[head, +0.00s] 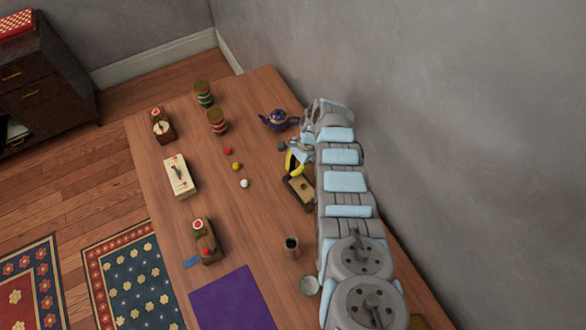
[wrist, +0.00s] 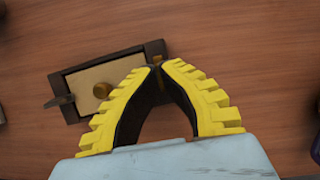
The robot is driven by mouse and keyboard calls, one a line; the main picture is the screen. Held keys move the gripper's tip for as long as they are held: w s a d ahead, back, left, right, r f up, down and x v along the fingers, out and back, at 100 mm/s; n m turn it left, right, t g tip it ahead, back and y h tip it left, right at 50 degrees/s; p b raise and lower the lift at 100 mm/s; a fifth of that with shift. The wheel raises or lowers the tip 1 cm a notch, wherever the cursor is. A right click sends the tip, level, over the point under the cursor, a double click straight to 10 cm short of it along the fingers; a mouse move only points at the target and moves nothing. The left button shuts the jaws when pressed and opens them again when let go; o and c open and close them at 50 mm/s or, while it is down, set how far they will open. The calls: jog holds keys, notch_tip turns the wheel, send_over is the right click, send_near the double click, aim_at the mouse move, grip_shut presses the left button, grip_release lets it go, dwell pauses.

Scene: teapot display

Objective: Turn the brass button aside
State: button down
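A shallow box with a dark frame (wrist: 108,54) and a pale lid panel (wrist: 80,79) lies on the table, tilted in the wrist view. A round brass-coloured knob (wrist: 102,90) sits on the panel. A small dark brass bar (wrist: 60,101), which looks like the turning button, lies across the frame's left side. My gripper (wrist: 157,67) has its yellow fingers drawn together at the tips over the frame's right side, away from that bar. Something small and dark shows at the tips; I cannot tell whether it is pinched. In the head view the box (head: 301,191) is beside my gripper (head: 290,170).
A blue teapot (head: 279,119) stands beyond my gripper. Red (head: 228,150), yellow (head: 236,167) and white (head: 244,183) balls lie to the left. A brown cup (head: 291,246) stands nearer. The wall rises close on the right. Bare wood surrounds the box.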

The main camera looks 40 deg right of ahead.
jog(key=c, duration=1.2)
grip_release()
jog(key=shift+s+a+f, duration=0.1)
jog(key=shift+c, duration=0.2)
jog(key=shift+d+r, duration=0.35)
jog(key=shift+r, duration=0.25)
jog(key=v, duration=1)
jog(key=shift+r, duration=0.4)
